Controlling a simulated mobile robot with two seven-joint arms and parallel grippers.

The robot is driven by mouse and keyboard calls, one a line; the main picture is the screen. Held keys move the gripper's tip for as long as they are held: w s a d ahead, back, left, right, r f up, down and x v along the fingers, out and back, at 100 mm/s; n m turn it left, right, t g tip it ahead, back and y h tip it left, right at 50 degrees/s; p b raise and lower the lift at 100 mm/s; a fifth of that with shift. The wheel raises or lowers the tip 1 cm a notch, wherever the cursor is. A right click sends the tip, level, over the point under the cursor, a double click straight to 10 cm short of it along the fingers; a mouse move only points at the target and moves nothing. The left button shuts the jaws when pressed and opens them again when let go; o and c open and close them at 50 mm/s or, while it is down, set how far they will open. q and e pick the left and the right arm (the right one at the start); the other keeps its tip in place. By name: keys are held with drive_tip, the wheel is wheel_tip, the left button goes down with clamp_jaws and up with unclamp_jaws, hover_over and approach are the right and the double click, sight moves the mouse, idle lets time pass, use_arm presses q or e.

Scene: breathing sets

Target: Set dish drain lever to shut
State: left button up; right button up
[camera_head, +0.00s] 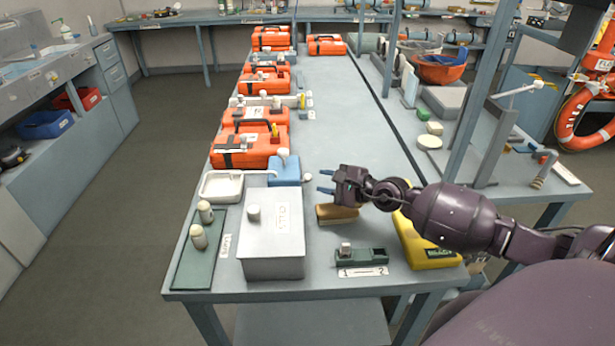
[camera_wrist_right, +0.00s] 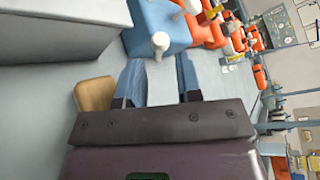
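A shallow white dish (camera_head: 221,187) sits on the bench, next to a blue block (camera_head: 285,170) with a pale knob on top. A short lever with a white round tip (camera_head: 307,178) sticks out from the block's right side; this looks like the drain lever. In the right wrist view the white tip (camera_wrist_right: 160,42) is just beyond my fingers, in front of the blue block (camera_wrist_right: 158,20). My right gripper (camera_head: 324,182) is open and empty, its fingertips pointing at the tip, with a small gap between. Any drain opening cannot be made out. My left gripper is out of view.
A grey box (camera_head: 273,240) stands in front of the blue block. A brown block (camera_head: 337,214) lies below my right gripper, with a green switch base (camera_head: 361,257) and a yellow device (camera_head: 428,245) nearer. Orange cases (camera_head: 249,147) line the bench behind.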

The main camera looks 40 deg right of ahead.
sight(311, 178)
drive_tip(key=shift+x, duration=2.9)
drive_tip(key=shift+c, duration=0.3)
clamp_jaws()
